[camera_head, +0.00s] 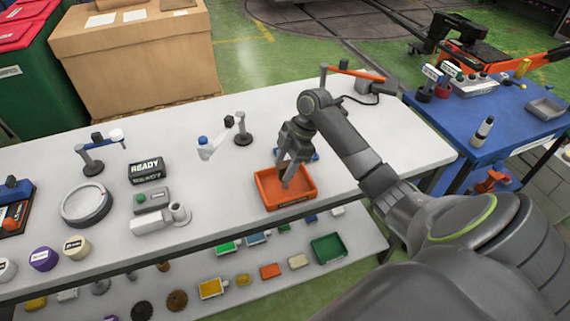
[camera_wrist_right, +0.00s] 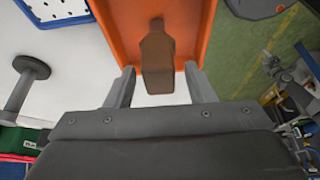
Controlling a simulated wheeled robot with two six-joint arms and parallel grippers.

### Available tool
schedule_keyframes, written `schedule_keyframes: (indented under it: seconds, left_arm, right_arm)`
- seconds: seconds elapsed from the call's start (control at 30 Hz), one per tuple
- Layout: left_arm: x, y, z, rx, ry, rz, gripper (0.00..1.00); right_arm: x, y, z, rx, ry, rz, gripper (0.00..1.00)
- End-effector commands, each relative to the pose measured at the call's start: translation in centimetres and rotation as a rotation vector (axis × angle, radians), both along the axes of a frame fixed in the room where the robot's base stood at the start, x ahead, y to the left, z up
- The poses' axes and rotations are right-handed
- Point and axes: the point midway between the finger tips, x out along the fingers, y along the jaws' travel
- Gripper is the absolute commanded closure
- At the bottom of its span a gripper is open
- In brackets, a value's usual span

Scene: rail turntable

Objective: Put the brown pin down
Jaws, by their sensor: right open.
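The brown pin (camera_wrist_right: 157,62) shows in the right wrist view as a bottle-shaped piece against the floor of the orange tray (camera_wrist_right: 118,18). The orange tray (camera_head: 284,204) sits near the front edge of the white table in the head view. My right gripper (camera_head: 287,178) reaches down into this tray. In the right wrist view my right gripper (camera_wrist_right: 156,72) is open, with a finger on each side of the pin's near end and a gap beside each finger. In the head view the fingers hide the pin. My left gripper is not in view.
The white table (camera_head: 345,165) has bare room right of the tray. A READY sign box (camera_head: 147,170), a round dial (camera_head: 87,203) and small stands are to the left. A lower shelf holds several coloured parts. A blue table (camera_head: 500,120) stands at the right.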

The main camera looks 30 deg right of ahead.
Motion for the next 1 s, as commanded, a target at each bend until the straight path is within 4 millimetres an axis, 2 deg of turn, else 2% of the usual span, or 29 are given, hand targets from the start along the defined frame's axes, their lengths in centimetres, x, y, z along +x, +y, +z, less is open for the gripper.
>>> schedule_keyframes:
  seconds: [0.17,0.4,0.6,0.8,1.0]
  left_arm:
    - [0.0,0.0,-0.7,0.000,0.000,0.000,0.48]
    - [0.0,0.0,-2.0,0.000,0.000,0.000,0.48]
    - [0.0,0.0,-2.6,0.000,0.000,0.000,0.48]
    - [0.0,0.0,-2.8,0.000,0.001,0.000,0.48]
    - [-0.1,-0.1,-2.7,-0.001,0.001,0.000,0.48]
  right_arm:
    - [-0.1,-1.0,2.0,-0.004,-0.005,0.000,0.51]
    - [-0.6,-2.9,6.8,-0.005,-0.005,-0.001,0.51]
    - [-0.9,-4.1,9.9,-0.003,-0.003,-0.001,0.51]
    - [-1.0,-4.5,11.2,0.000,-0.001,0.000,0.51]
    - [-1.1,-4.5,11.2,0.001,0.000,0.000,0.51]
